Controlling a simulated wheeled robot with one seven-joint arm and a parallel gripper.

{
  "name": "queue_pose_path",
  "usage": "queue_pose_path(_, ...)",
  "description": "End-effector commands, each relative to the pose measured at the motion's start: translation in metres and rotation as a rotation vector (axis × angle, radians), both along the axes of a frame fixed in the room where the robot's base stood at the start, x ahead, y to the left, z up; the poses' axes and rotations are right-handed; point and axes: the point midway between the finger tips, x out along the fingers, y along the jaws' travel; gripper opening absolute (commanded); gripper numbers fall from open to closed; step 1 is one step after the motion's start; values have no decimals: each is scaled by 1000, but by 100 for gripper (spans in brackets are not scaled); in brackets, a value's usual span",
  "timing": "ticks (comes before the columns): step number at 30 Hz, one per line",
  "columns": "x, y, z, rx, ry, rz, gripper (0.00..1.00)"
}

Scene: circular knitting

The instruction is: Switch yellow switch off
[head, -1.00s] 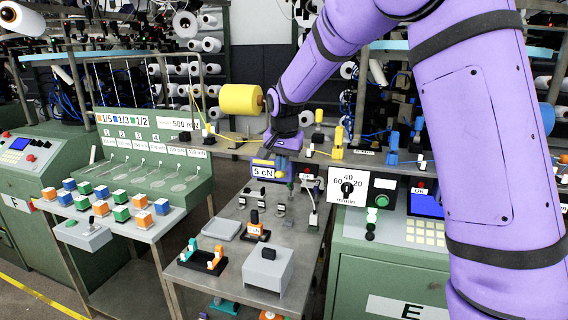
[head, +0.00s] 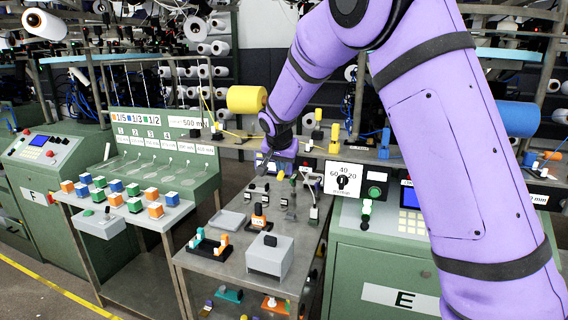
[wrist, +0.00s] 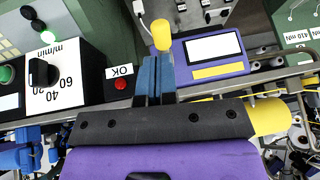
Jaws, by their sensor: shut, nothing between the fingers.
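In the wrist view a yellow switch knob (wrist: 161,35) with a rounded end stands just beyond my fingertips, beside a purple box (wrist: 245,66) with a white display and a yellow label. My gripper (wrist: 153,62) has its blue fingers closed together, with nothing between them. The tips come very close to the knob; I cannot tell whether they touch. In the head view my gripper (head: 272,166) hangs over the back of the metal bench and hides most of the purple box. A small yellow spot (head: 281,175) shows there beside the fingers.
A black rotary dial on a white plate (head: 343,180) and an OK box (wrist: 118,73) with a red button stand beside my gripper. A rail with yellow and blue pegs (head: 334,135) runs behind. A grey box (head: 269,257) stands at the bench front. A yellow spool (head: 247,99) is above.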

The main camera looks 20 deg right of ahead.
Motion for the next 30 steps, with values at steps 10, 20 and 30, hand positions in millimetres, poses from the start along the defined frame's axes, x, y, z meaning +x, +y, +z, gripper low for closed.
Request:
queue_pose_path(10,-2,5,-14,1,3,1,0)
queue_pose_path(20,-4,7,-22,1,1,2,0)
queue_pose_path(30,-4,7,-24,1,2,1,0)
